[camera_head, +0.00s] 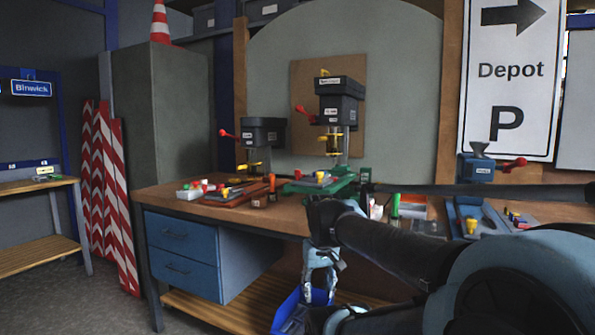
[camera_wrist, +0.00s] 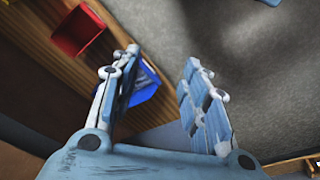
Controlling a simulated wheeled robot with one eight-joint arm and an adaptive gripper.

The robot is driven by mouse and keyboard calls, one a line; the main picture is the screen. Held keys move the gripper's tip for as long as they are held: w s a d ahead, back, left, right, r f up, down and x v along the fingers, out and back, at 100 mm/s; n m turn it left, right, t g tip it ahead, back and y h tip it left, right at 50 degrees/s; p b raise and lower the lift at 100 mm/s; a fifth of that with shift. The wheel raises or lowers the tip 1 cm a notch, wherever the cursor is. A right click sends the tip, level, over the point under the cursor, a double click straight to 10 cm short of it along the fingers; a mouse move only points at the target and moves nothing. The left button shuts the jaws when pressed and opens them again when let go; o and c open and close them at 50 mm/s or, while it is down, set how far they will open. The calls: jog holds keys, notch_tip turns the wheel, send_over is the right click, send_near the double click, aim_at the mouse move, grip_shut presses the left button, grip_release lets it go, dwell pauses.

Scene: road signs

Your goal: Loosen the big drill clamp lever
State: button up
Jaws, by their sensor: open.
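The big drill (camera_head: 341,105) stands upright at the back of the workbench, with a dark head, a yellow chuck area and a green base. A red-knobbed lever (camera_head: 306,114) sticks out from its left side; I cannot tell whether this is the clamp lever. My gripper (camera_head: 319,292) hangs pointing down in front of the bench, below the bench top and well away from the drill. In the wrist view my gripper (camera_wrist: 160,72) is open, with nothing between its fingers. The drill is not in the wrist view.
A smaller drill (camera_head: 262,133) with its own red lever stands left of the big one. Tools and trays crowd the workbench top (camera_head: 170,195). A blue machine (camera_head: 476,168) stands at right. A blue bin (camera_wrist: 143,82) and a red bin (camera_wrist: 76,30) are below.

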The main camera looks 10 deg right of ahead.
jog(key=w+r+n, duration=0.1)
jog(key=w+r, duration=0.5)
jog(key=r, duration=0.3)
jog(key=w+r+n+g, duration=0.1)
jog(key=w+r+n, duration=0.1)
jog(key=w+r, duration=0.5)
jog(key=w+r+n, duration=0.1)
jog(key=w+r, duration=0.3)
jog(key=r, duration=0.7)
notch_tip(320, 180, up, 19)
jog(key=n+g, duration=0.1)
jog(key=n, duration=0.4)
send_over(300, 174)
jog(key=w, duration=0.1)
jog(key=f, duration=1.7)
jog(key=shift+w+a+f, duration=0.15)
jog(key=shift+a+f, duration=0.15)
jog(key=shift+a, duration=0.05)
jog(key=shift+c, duration=0.2)
